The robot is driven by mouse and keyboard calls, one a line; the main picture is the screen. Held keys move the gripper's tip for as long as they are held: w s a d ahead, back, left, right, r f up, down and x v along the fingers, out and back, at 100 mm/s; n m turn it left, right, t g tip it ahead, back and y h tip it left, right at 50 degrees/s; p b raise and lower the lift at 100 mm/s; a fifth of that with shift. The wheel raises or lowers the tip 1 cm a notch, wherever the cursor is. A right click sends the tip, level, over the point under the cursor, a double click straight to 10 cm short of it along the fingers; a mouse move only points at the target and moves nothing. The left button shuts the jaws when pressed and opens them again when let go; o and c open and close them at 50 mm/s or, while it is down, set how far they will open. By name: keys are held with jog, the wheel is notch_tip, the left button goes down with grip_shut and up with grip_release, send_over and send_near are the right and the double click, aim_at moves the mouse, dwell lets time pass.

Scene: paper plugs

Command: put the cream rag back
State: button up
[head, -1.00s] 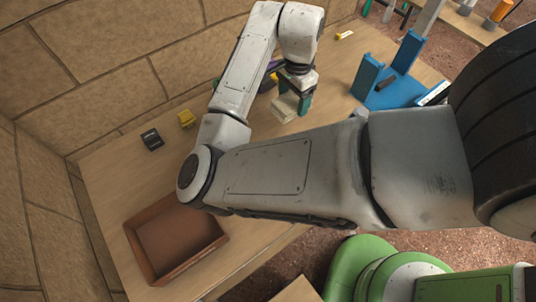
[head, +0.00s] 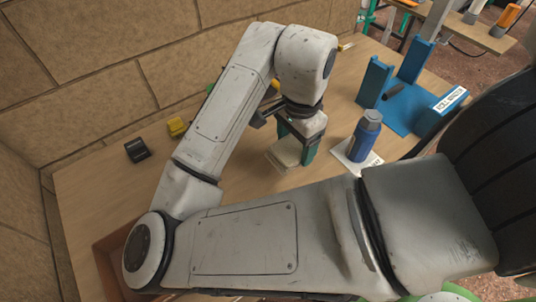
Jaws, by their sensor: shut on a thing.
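The cream rag (head: 286,151) is a pale folded block over the wooden table, in the middle of the head view. My gripper (head: 297,146) points down and is shut on it, with a green finger showing on its right side. A thin pale flat patch (head: 276,163) shows just below and left of the rag. I cannot tell whether the rag touches the table or hangs a little above it. The far finger is mostly hidden by the rag and the wrist.
A blue stand (head: 405,108) is farther right. A yellow item (head: 177,126) and a black item (head: 137,150) lie left. A brown tray (head: 104,262) is mostly hidden by my arm.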

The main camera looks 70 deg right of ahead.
jog(key=w+f, duration=0.2)
jog(key=w+d+f+b, duration=0.1)
jog(key=w+f, duration=0.1)
jog(key=w+d+f, duration=0.1)
jog(key=w+f, duration=0.1)
jog(key=shift+w+d+f+b, duration=0.15)
jog(key=shift+w+b, duration=0.1)
jog(key=shift+b, duration=0.1)
jog(key=shift+w+d+f, duration=0.1)
jog(key=shift+w+f, duration=0.05)
jog(key=shift+f, duration=0.1)
jog(key=shift+w+f+b, duration=0.15)
jog(key=shift+f+b, duration=0.15)
jog(key=shift+f, duration=0.55)
jog(key=shift+w+f+b, duration=0.1)
jog(key=shift+f+b, duration=0.15)
jog(key=shift+f, duration=0.6)
jog(key=shift+f, duration=0.2)
jog(key=o, duration=1)
jog(key=shift+r, duration=0.1)
notch_tip(320, 180, up, 12)
jog(key=p, duration=0.3)
jog(key=shift+r, duration=0.1)
